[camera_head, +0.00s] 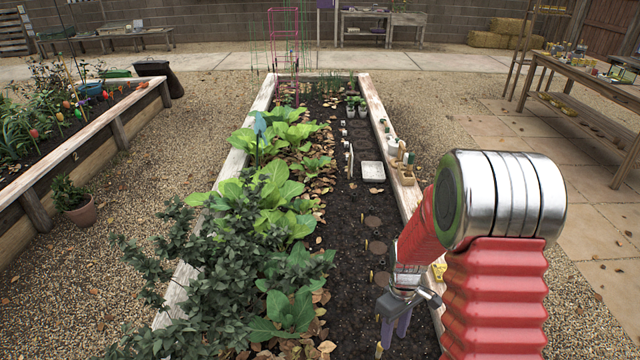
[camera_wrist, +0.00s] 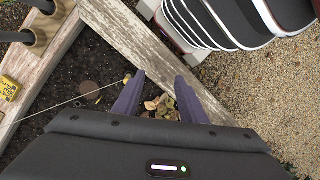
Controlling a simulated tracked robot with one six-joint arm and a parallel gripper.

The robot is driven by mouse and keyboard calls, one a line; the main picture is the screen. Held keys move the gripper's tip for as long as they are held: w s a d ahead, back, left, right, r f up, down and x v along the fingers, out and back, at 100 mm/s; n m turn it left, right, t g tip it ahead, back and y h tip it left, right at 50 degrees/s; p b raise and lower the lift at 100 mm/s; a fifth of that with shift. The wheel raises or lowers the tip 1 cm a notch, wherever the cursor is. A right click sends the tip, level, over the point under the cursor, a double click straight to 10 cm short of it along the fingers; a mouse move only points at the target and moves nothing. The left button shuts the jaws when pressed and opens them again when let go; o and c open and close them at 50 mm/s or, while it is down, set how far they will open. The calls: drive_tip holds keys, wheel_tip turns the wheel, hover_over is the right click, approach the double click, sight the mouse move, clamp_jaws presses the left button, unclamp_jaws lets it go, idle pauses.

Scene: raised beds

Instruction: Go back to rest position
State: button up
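My gripper (camera_head: 393,328) hangs over the near right part of the raised bed (camera_head: 376,110), above dark soil close to the right wooden edge. In the wrist view my gripper (camera_wrist: 158,98) shows two purple fingers set apart, with soil and dry leaves (camera_wrist: 163,108) visible between them. Nothing is held between the fingers. My red and silver arm stands at the right in the head view and hides part of the bed's right edge.
Leafy green plants (camera_head: 278,190) fill the bed's left half. A pale square slab (camera_head: 373,171) lies on the soil. Small items, including a wooden tray (camera_head: 406,178), sit on the right edge. A yellow block (camera_wrist: 8,88) lies on the frame. Gravel (camera_head: 590,310) is open at right.

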drive_tip(key=s+a+r+m+t, duration=0.1)
drive_tip(key=s+r, duration=0.4)
drive_tip(key=r, duration=0.6)
drive_tip(key=s+a+r+m+t, duration=0.1)
drive_tip(key=s+r+m+t, duration=0.2)
drive_tip(key=r, duration=0.8)
drive_tip(key=s+a+r+m+t, duration=0.1)
drive_tip(key=s+r+m+t, duration=0.2)
drive_tip(key=s+r, duration=0.4)
drive_tip(key=shift+s+a+r+t, duration=0.3)
drive_tip(key=shift+s+r+t, duration=0.1)
drive_tip(key=shift+r, duration=2.1)
drive_tip(key=shift+c, duration=0.2)
